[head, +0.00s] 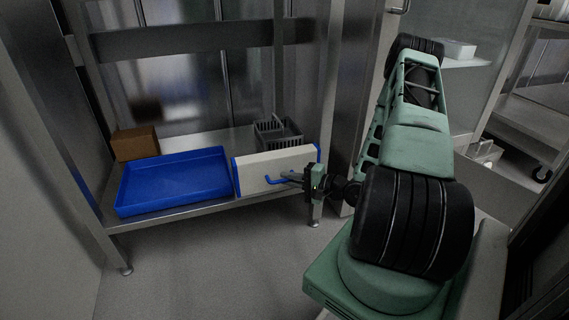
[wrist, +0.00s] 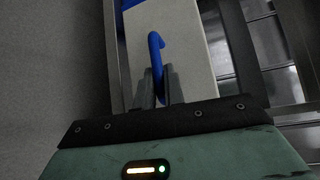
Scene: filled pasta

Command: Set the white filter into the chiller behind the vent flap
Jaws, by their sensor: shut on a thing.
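The white filter (head: 262,172) is a pale slab with blue end strips and a blue handle. It stands on its long edge at the front of the low metal shelf, right of a blue tray; I cannot tell whether it rests on the shelf or is lifted. My gripper (head: 303,178) is at its right front, shut on the blue handle. In the wrist view the fingers (wrist: 159,90) close around the lower part of the handle (wrist: 156,52), with the filter's white face (wrist: 190,50) just beyond. I cannot make out the chiller or its vent flap.
The blue tray (head: 128,198) is empty. A brown box (head: 135,144) and a grey basket (head: 278,135) stand on the shelf behind. A metal post (head: 340,90) rises right of the filter. A white container (head: 458,49) sits at upper right. The floor in front is clear.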

